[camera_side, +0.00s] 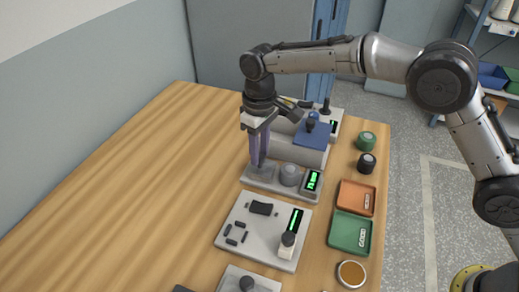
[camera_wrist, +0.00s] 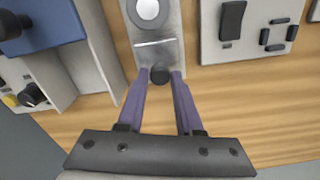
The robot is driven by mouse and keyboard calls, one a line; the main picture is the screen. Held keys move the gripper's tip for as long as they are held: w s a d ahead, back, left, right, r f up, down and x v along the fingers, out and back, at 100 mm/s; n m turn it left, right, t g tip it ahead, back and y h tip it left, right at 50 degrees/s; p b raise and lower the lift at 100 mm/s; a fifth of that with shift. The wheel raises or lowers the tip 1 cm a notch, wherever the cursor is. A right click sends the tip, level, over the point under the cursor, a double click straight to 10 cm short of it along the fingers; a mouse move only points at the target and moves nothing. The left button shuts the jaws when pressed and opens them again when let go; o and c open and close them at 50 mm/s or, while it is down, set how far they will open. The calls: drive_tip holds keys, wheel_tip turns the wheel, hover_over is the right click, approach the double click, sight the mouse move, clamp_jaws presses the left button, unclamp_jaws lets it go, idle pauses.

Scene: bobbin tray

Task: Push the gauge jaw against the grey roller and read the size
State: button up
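The gauge (camera_side: 257,180) is a pale grey plate on the wooden bench. The grey roller (camera_side: 289,174) stands on it; its round top with a pale centre shows at the top of the wrist view (camera_wrist: 148,10). A small display (camera_side: 313,180) beside it shows green digits, too small to read surely. The gauge jaw (camera_wrist: 155,43) shows as a pale edge, with a small gap to the roller. My gripper (camera_wrist: 160,76) has its purple fingers on either side of the dark knob (camera_wrist: 160,73), with no clear gap. The side view hides the knob behind the fingers.
A panel (camera_side: 237,241) with a green bar display and black parts lies in front of the gauge. A blue-topped block (camera_side: 312,137) stands behind. An orange tray (camera_side: 343,205), a green tray (camera_side: 337,242), and green (camera_side: 366,141) and black (camera_side: 366,163) bobbins are at right. The bench's left is clear.

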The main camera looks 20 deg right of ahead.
sight(274, 170)
drive_tip(key=c, duration=0.3)
drive_tip(key=shift+s+d, duration=1.25)
drive_tip(key=shift+d, duration=0.1)
drive_tip(key=o, duration=0.8)
wheel_tip(274, 170, up, 14)
drive_tip(key=shift+f, duration=0.1)
